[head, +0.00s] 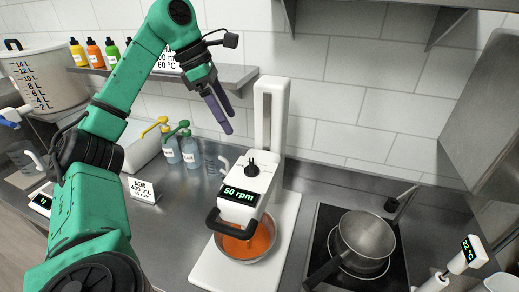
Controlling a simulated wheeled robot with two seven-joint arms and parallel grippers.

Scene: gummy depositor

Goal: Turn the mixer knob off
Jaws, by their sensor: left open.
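The mixer (268,120) is a white stand machine on the counter, with a head tilted toward me and a black handle. Its black knob (252,168) sits on top of the head. The display (240,195) in front of the knob reads 50 rpm in green. A metal bowl of orange liquid (250,240) is under the mixer head. My left gripper (228,116) has purple fingers and is open and empty, raised above and to the left of the knob, apart from it. My right gripper is not in view.
A steel pot (365,236) sits on a black hot plate to the right. Pump bottles (181,150) and a sign (142,190) stand left of the mixer. A shelf (235,76) with coloured bottles runs along the wall. A large measuring pot (42,78) is at the far left.

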